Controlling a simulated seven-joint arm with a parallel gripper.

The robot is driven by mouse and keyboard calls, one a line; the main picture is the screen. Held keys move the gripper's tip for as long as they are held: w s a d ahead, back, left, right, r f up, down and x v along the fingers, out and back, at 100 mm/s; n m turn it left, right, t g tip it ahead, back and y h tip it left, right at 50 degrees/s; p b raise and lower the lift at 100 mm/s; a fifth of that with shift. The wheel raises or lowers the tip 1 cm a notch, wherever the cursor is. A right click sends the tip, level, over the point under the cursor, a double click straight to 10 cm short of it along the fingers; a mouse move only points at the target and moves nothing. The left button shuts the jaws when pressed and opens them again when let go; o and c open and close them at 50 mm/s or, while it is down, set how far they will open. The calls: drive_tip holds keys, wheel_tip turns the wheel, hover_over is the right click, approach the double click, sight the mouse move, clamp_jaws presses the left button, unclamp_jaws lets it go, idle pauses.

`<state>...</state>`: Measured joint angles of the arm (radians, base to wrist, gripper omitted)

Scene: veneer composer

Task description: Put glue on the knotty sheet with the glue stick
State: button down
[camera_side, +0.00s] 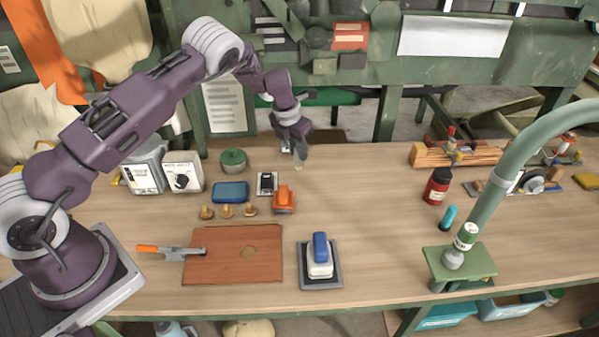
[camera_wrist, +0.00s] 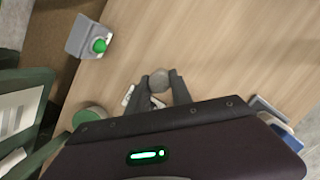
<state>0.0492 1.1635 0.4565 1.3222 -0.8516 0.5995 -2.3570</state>
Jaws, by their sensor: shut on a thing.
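The knotty sheet (camera_side: 215,262) is a reddish-brown rectangle with a pale round knot, lying flat at the front left of the bench in the side view. My gripper (camera_side: 298,154) is well behind it and to its right, low over the back part of the bench. In the wrist view my gripper (camera_wrist: 158,86) is shut on a small grey, round-ended thing that seems to be the glue stick (camera_wrist: 158,78). In the side view only a small pale end shows below the fingers, so I cannot tell whether it touches the bench.
An orange-handled spreader (camera_side: 175,252) overlaps the sheet's left edge. Wooden knobs (camera_side: 227,210), a blue box (camera_side: 230,191) and an orange block (camera_side: 284,198) stand behind it. A blue-and-white tool (camera_side: 320,262) is to the right. The bench centre-right is clear.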

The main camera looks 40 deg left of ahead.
drive_tip(key=shift+r, duration=0.1)
drive_tip(key=v, duration=0.3)
drive_tip(key=w+v, duration=0.1)
drive_tip(key=v, duration=0.1)
drive_tip(key=shift+w+r, duration=0.15)
drive_tip(key=shift+r, duration=0.4)
drive_tip(key=s+a+f+m, duration=0.1)
drive_tip(key=s+f, duration=0.1)
drive_tip(key=s, duration=0.5)
drive_tip(key=s+a+f+m, duration=0.1)
drive_tip(key=s+f, duration=0.1)
drive_tip(key=s, duration=0.5)
drive_tip(key=s+d+r+m+h, duration=0.1)
drive_tip(key=s+d+r+m, duration=0.15)
drive_tip(key=s+d, duration=0.35)
drive_tip(key=s+d+r+m+h, duration=0.1)
drive_tip(key=s+d+r+m, duration=0.2)
drive_tip(key=s, duration=0.5)
drive_tip(key=shift+m+g, duration=0.4)
drive_tip(key=shift+m, duration=0.35)
drive_tip(key=shift+s+a+f+x, duration=0.1)
drive_tip(key=shift+s+a+x, duration=0.25)
drive_tip(key=shift+x, duration=1.65)
drive_tip(key=shift+s+a+f+x, duration=0.1)
drive_tip(key=shift+s+a+x, duration=0.2)
drive_tip(key=shift+x, duration=1.7)
drive_tip(key=shift+s+a+f+x, duration=0.2)
drive_tip(key=shift+s+x, duration=0.2)
drive_tip(key=shift+x, duration=1.55)
drive_tip(key=shift+f, duration=0.35)
